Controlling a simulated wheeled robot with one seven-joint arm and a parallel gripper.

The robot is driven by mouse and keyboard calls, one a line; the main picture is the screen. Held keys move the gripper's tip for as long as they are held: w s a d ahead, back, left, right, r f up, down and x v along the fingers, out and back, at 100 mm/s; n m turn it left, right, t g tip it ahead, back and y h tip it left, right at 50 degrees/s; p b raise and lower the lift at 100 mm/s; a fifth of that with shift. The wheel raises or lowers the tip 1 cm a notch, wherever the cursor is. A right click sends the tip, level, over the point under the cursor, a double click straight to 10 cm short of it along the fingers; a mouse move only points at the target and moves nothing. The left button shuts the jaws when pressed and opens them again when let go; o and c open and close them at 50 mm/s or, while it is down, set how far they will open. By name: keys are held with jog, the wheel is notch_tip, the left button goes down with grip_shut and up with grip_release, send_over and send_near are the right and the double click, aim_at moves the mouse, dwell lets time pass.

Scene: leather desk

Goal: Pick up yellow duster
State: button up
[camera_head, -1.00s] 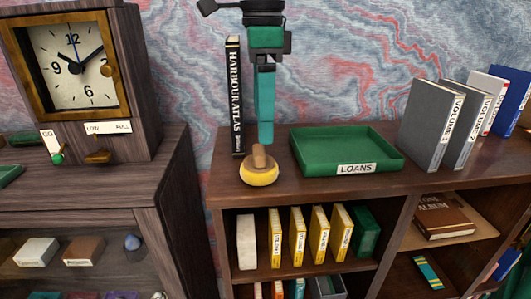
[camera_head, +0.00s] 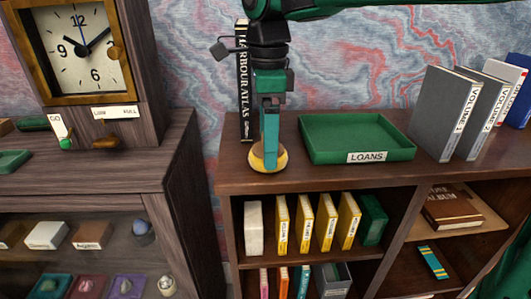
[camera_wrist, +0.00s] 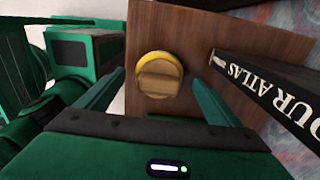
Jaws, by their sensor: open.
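The yellow duster (camera_head: 256,160) is a round yellow pad with a wooden knob. It rests on the bookcase top near its left front edge. My gripper (camera_head: 269,165) is over it in the head view and hides most of it. In the wrist view the whole duster (camera_wrist: 158,75) shows, with its wooden handle facing the camera. My open gripper (camera_wrist: 155,92) has one teal finger on each side of the duster, with gaps visible, and nothing is held between them.
The black Harbour Atlas (camera_head: 244,85) stands upright just behind my gripper; it also shows close to one finger in the wrist view (camera_wrist: 265,90). The green LOANS tray (camera_head: 355,132) is to the right. Grey volumes (camera_head: 445,110) stand farther right. A clock cabinet (camera_head: 100,165) is left.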

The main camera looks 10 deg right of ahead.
jog(key=shift+f, duration=0.7)
jog(key=c, duration=1.1)
jog(key=shift+r, duration=0.1)
jog(key=shift+c, duration=0.2)
jog(key=shift+r, duration=0.5)
jog(key=r, duration=0.3)
jog(key=shift+s+a+r, duration=0.3)
jog(key=shift+s+r, duration=0.05)
jog(key=shift+s, duration=0.05)
jog(key=s+a+r, duration=0.5)
jog(key=s+r, duration=0.1)
jog(key=s, duration=0.3)
jog(key=shift+a+r, duration=0.15)
jog(key=shift+a, duration=0.2)
jog(key=shift+o, duration=1.1)
jog(key=shift+c, duration=0.5)
